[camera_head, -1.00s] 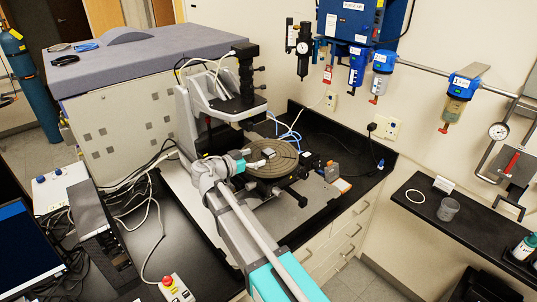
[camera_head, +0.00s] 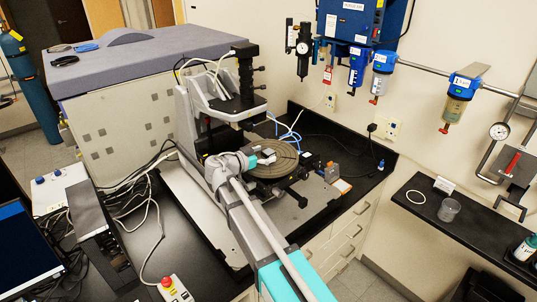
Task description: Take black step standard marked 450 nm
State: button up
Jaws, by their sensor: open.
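My gripper (camera_head: 264,157) is at the round grooved stage (camera_head: 272,173) of the profiler, reaching in from the lower left. My wrist and forearm hide much of the gripper, and its fingers are too small to make out well. A small pale block (camera_head: 268,151) shows right at the gripper; I cannot tell whether it touches it. Small dark and light pieces (camera_head: 306,155) lie at the stage's right edge. No 450 nm marking is legible, so I cannot tell which piece is the black step standard.
The profiler's white bracket and black head (camera_head: 246,95) stand behind the stage. Cables and a red emergency-stop button (camera_head: 167,281) are at left. A clear cup (camera_head: 449,210) stands on the right shelf.

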jog(key=c, duration=1)
jog(key=shift+r, duration=0.2)
jog(key=shift+c, duration=0.2)
notch_tip(320, 180, up, 2)
jog(key=p, duration=0.2)
jog(key=shift+r+p, duration=0.1)
jog(key=shift+p, duration=0.25)
jog(key=s+d+r+p, duration=0.4)
jog(key=s+r+p, duration=0.6)
jog(key=s, duration=0.3)
jog(key=shift+s+d+r, duration=0.15)
jog(key=shift+s+r, duration=0.05)
jog(key=o, duration=0.4)
grip_shut()
